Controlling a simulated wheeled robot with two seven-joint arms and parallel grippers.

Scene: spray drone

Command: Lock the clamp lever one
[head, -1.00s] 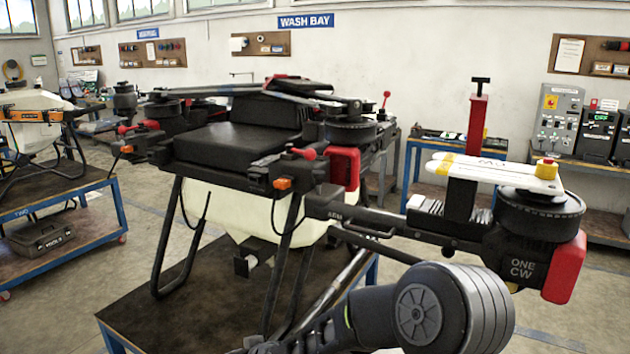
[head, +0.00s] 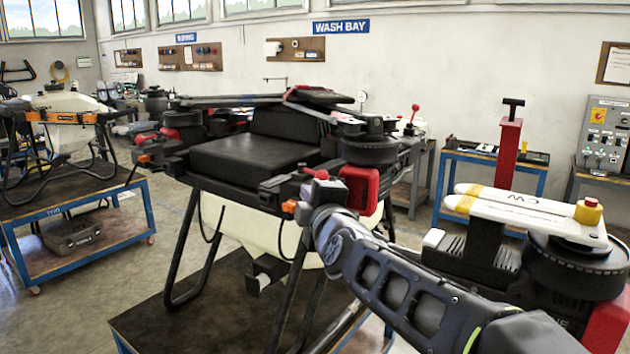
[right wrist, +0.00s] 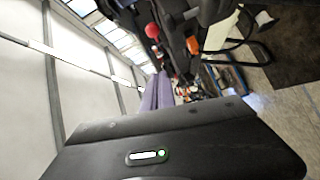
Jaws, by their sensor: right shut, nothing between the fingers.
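The spray drone (head: 250,155) stands on a dark-topped cart. A clamp lever with a red knob (head: 316,173) sits at its near corner, by the root of the folding arm marked ONE. In the right wrist view a red knob (right wrist: 153,31) shows above the fingers, with an orange block (right wrist: 194,45) to its right. My right gripper (head: 308,194) is just below the red knob in the head view, its tips partly hard to make out against the dark frame. In the right wrist view its purplish fingers (right wrist: 156,92) are together and empty. I cannot tell whether they touch the lever. My left gripper is out of view.
The drone's right arm carries a motor (head: 575,262) and a white folded propeller (head: 530,212). A red post with a black T-handle (head: 508,150) rises beside it. A blue cart with another drone (head: 65,120) stands at left. The floor between the carts is clear.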

